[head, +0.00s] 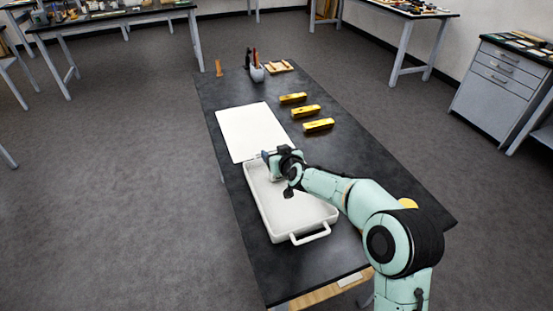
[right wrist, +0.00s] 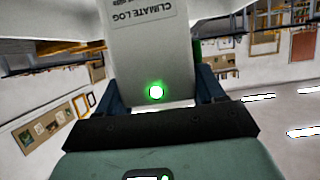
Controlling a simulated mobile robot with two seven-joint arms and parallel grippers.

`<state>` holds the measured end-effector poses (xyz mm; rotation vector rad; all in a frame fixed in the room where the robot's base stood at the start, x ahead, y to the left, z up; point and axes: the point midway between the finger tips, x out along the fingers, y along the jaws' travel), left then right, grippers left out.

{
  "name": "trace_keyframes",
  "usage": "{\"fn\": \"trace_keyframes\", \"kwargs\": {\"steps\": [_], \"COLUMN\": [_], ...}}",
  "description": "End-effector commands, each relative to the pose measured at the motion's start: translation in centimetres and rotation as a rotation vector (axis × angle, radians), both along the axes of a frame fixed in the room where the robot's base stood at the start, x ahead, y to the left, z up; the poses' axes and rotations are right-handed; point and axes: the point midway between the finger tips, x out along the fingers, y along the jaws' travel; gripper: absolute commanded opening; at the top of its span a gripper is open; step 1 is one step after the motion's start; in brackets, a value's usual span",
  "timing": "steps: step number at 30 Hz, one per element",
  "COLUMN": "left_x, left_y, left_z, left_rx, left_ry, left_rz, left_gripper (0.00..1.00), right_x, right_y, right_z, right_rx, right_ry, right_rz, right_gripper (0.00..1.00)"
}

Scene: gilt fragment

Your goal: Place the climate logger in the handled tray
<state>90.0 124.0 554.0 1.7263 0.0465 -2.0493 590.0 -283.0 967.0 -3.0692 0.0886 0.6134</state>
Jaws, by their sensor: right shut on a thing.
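The climate logger (right wrist: 150,45) is a pale box with upside-down "CLIMATE LOG" lettering and a lit green spot in the right wrist view. My right gripper (right wrist: 162,88) is shut on it, with a dark finger on each side. In the head view my right gripper (head: 268,157) is over the far end of the handled tray (head: 313,233). The tray is white and shallow, with a handle at its near end. The logger is mostly hidden by the gripper there, and I cannot tell whether it touches the tray. My left gripper is not in view.
A white sheet (head: 252,132) lies on the black table (head: 375,178) beyond the tray. Several yellow bars (head: 305,111) lie to its right. A grey cup with tools (head: 257,73) and a small wooden tray (head: 280,66) stand at the far end. The tray's near floor is clear.

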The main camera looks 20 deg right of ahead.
Motion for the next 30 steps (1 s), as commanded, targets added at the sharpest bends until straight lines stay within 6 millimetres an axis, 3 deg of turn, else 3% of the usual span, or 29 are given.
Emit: {"fn": "trace_keyframes", "kwargs": {"steps": [2,14,15,17,30], "left_x": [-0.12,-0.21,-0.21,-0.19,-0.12], "left_y": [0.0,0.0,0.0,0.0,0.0], "left_z": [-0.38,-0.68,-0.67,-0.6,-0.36], "left_rx": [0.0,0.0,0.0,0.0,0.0], "left_ry": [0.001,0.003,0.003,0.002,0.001], "left_rz": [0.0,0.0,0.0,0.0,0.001], "left_gripper": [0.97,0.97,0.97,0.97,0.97], "right_x": [-0.01,0.01,0.0,0.0,-0.55], "right_y": [-0.06,0.0,0.0,0.0,0.02], "right_z": [-0.8,-1.17,-1.22,-1.15,-0.46], "right_rx": [0.001,0.001,0.001,0.001,0.001], "right_ry": [-0.001,-0.003,-0.002,-0.002,-0.003], "right_rz": [-0.002,0.0,0.0,0.0,0.0], "right_gripper": [0.34,0.34,0.74,0.93,0.93]}}
